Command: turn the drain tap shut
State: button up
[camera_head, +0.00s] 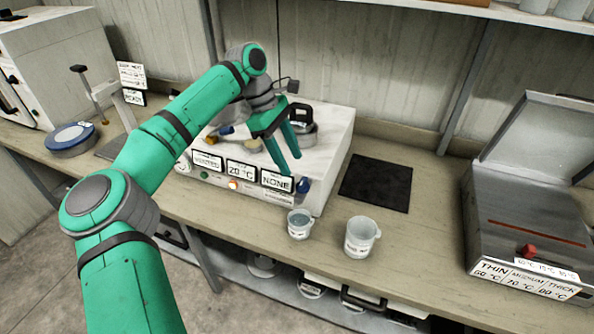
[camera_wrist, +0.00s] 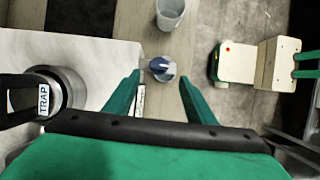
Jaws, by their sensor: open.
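The drain tap has a small blue handle (camera_head: 303,185) at the front right corner of the white bath box (camera_head: 325,165). In the wrist view the blue handle (camera_wrist: 162,67) shows with a pale bar and a greyish round shape around or under it; I cannot tell these apart clearly. My gripper (camera_head: 285,160) is open above the front right part of the box. In the wrist view my fingers (camera_wrist: 160,90) are spread to either side of the handle's line, apart from it. The handle lies beyond the fingertips, with nothing held.
A beaker of bluish liquid (camera_head: 300,225) stands on the bench below the tap, with a white jug (camera_head: 361,238) to its right. A black mat (camera_head: 376,185) lies right.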

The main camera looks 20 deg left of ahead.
jog(key=shift+v, duration=2)
jog(key=shift+w, duration=0.1)
jog(key=shift+a+f, duration=0.1)
